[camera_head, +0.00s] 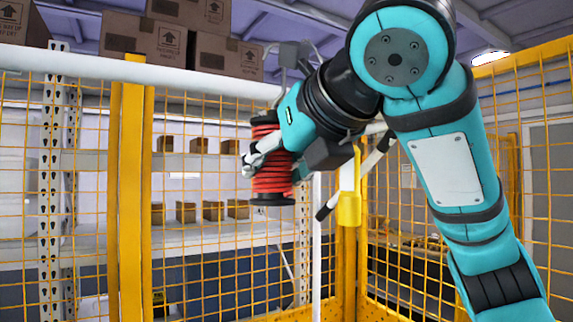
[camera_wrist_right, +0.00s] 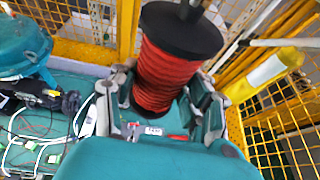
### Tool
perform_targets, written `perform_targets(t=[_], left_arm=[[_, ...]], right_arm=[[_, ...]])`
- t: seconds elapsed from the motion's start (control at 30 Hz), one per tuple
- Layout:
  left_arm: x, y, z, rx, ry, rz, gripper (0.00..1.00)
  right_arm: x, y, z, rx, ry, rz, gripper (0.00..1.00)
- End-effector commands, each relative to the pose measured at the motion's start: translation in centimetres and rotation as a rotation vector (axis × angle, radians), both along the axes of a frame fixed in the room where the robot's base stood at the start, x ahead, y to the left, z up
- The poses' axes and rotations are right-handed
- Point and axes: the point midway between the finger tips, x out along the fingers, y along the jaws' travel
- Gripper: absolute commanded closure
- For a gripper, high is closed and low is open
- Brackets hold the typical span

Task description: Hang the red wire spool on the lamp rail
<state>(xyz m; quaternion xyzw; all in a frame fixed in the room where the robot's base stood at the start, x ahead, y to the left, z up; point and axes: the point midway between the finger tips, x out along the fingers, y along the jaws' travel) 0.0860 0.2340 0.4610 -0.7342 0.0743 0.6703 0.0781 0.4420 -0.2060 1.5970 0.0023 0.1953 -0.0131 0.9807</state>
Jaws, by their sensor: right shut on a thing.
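The red wire spool (camera_head: 271,165) has black end flanges and stands about upright, held in the air in front of the yellow mesh fence. My right gripper (camera_head: 262,160) is shut on its red winding from the side. In the right wrist view the spool (camera_wrist_right: 168,70) sits between the fingers of the gripper (camera_wrist_right: 160,105), with one black flange towards the top. A pale rod with a black tip (camera_head: 350,183) slants just right of the spool, apart from it. A white horizontal bar (camera_head: 60,64) runs along the fence top. I cannot tell which is the lamp rail. My left gripper is not in view.
Yellow mesh fence and posts (camera_head: 131,200) stand close behind the spool. Shelves with small brown boxes (camera_head: 213,211) lie beyond the mesh, and large cartons (camera_head: 185,40) stand above. A thin white upright pole (camera_head: 317,250) stands right of the spool.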

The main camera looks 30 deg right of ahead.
Motion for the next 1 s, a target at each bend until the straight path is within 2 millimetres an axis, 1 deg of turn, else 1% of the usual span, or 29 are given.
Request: perform_targets(t=[0.73, 0.9, 1.0], left_arm=[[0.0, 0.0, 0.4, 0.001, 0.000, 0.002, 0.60], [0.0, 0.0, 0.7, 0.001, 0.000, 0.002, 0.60], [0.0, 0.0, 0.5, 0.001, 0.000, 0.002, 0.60]], right_arm=[[6.1, 0.3, 0.0, 0.002, 0.002, 0.001, 0.97], [7.4, 0.3, 0.1, 0.002, 0.001, 0.002, 0.97], [8.0, 0.3, -0.3, 0.001, 0.001, 0.001, 0.97]])
